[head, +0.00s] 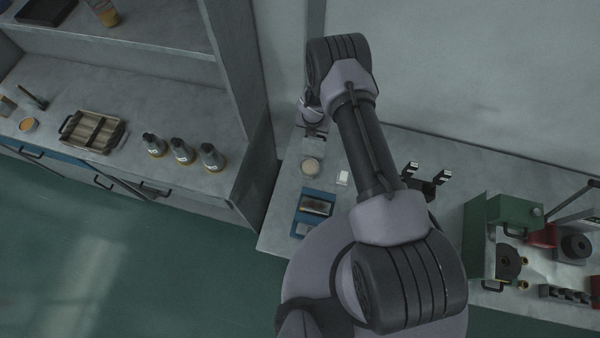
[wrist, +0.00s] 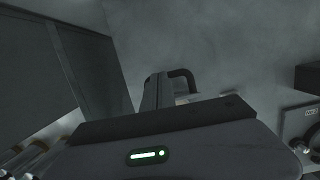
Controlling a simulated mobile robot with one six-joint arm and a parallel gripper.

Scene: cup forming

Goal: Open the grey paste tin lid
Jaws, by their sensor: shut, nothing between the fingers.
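My arm reaches to the back of the bench, and my gripper (head: 314,127) is low near the wall there, mostly hidden by my wrist. In the wrist view the gripper's dark body with a green light (wrist: 170,145) fills the bottom; its fingertips are hidden. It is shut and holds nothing. A small round tin with a pale beige top (head: 310,166) stands on the bench just in front of the gripper, apart from it. I cannot tell whether this is the grey paste tin or whether a lid is on it. A grey piece with a black handle (wrist: 165,90) shows beyond the gripper body.
A black two-pronged holder (head: 428,185) stands right of my arm. A green machine (head: 500,215) is at right. Several bottles (head: 181,152) and a slatted tray (head: 92,132) are on the left counter.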

